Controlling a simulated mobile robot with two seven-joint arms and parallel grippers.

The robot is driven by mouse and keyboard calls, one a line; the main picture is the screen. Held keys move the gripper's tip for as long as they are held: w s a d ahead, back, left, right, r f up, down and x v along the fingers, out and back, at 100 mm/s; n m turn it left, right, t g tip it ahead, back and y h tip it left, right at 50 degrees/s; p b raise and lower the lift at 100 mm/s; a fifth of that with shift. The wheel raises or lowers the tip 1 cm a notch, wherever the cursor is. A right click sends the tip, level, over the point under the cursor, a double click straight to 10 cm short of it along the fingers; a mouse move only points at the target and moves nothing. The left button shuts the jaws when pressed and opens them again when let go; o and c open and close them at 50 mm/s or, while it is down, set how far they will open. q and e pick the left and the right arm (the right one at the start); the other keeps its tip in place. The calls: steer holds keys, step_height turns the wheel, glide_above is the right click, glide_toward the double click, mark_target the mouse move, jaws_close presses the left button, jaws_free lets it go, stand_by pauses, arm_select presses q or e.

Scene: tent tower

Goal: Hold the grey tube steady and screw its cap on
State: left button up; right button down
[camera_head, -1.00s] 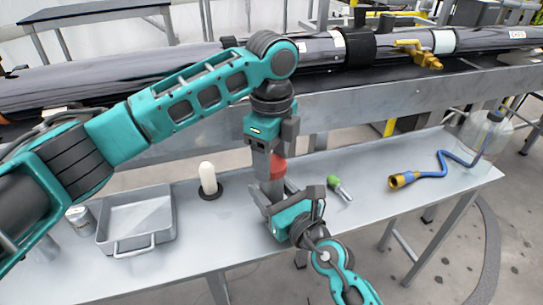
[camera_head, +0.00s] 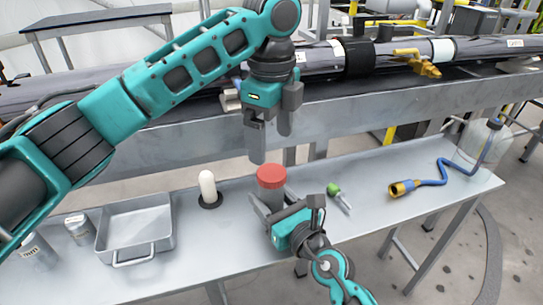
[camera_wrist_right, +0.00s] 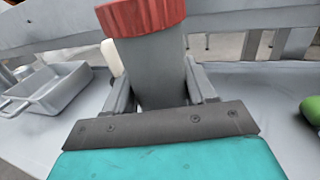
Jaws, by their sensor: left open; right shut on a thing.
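The grey tube (camera_head: 268,196) stands upright on the table with its red cap (camera_head: 271,176) sitting on top. In the right wrist view the tube (camera_wrist_right: 152,75) rises between my fingers, and the red cap (camera_wrist_right: 140,14) is cut off by the top edge. My right gripper (camera_head: 272,212) is shut on the tube's body from the near side. My left gripper (camera_head: 270,142) is open and empty, pointing down above the cap and apart from it. Whether the cap is fully tightened cannot be told.
A grey metal tray (camera_head: 135,228) and small cans (camera_head: 78,228) are at the left. A white rod on a dark base (camera_head: 207,188) stands left of the tube. A green-handled tool (camera_head: 337,196) and a blue hose with yellow end (camera_head: 430,181) lie at the right.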

arm_select(q)
steer(key=shift+r, duration=2.4)
arm_select(e)
steer(key=shift+c, duration=1.4)
jaws_free()
steer(key=shift+s, duration=0.1)
steer(key=shift+s+d, duration=0.25)
steer(key=shift+s, duration=0.05)
arm_select(q)
steer(key=shift+r, duration=0.15)
arm_select(e)
steer(key=v, duration=1.2)
